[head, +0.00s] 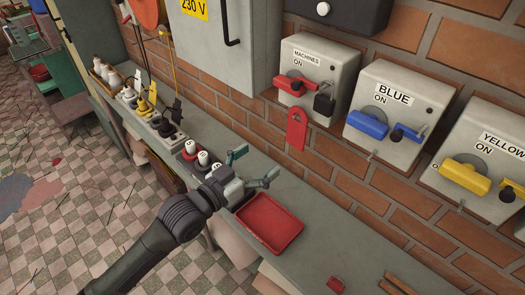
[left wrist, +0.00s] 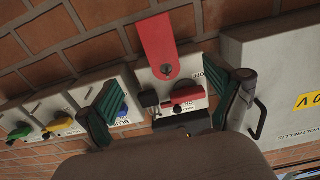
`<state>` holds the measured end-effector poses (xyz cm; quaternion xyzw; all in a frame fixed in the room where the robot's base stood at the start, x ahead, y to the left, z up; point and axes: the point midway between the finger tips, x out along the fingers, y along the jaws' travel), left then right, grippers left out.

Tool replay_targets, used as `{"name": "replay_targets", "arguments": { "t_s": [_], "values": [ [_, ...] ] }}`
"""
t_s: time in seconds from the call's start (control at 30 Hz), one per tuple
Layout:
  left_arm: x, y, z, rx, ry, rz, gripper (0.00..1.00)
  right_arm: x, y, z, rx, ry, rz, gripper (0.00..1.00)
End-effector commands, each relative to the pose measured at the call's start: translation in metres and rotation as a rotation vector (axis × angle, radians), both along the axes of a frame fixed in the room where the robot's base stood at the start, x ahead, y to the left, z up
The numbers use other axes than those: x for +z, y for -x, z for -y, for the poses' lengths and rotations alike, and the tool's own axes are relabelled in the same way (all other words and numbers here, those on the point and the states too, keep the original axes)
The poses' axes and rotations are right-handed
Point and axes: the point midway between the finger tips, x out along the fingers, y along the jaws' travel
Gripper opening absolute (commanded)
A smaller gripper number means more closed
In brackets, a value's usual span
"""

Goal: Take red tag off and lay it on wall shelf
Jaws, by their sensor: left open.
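The red tag (head: 297,129) hangs below the left part of the MACHINES switch box (head: 309,63), against the brick wall. It also shows in the left wrist view (left wrist: 155,40), its holed end toward the switch box. What it hangs from is not clear. My left gripper (head: 257,165) is open and empty, below and left of the tag in the head view, over the shelf. In the left wrist view its green-padded fingers (left wrist: 167,92) are spread, with the switch box visible between them. The wall shelf (head: 322,211) runs along the wall below the boxes. My right gripper is not in view.
A red tray (head: 270,222) sits on the shelf below my gripper. Several small holders line the shelf to the left. A black padlock (head: 324,104) is on the MACHINES box. BLUE (head: 397,112) and YELLOW (head: 485,160) boxes are to the right. Bare shelf lies right of the tray.

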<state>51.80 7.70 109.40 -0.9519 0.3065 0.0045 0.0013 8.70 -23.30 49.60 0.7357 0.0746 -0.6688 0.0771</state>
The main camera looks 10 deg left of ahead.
Motion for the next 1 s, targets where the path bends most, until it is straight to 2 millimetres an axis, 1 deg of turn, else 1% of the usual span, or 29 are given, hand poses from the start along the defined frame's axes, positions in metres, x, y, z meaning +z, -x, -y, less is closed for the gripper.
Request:
{"name": "replay_targets", "arguments": {
  "t_s": [0.03, 0.17, 0.27, 0.6, 0.7, 0.83, 1.0],
  "values": [
    [0.004, -0.001, 0.002, -0.006, 0.005, 0.006, 0.92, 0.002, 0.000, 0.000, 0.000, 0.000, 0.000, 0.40],
    [0.007, -0.011, 0.009, -0.006, 0.009, 0.011, 0.92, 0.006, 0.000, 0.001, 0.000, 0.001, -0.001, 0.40],
    [0.008, -0.024, 0.020, -0.007, 0.008, 0.010, 0.92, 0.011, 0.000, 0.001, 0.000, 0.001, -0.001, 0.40],
    [0.007, -0.079, 0.058, -0.005, 0.006, 0.008, 0.92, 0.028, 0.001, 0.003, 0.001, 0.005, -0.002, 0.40],
    [0.007, -0.091, 0.068, -0.006, 0.005, 0.009, 0.92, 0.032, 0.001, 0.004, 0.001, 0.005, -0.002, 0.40],
    [0.005, -0.104, 0.076, -0.005, 0.006, 0.008, 0.92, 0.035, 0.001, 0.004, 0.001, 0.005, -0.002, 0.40],
    [0.004, -0.110, 0.082, -0.006, 0.005, 0.009, 0.92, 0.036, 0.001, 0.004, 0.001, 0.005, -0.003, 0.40]
  ]
}}
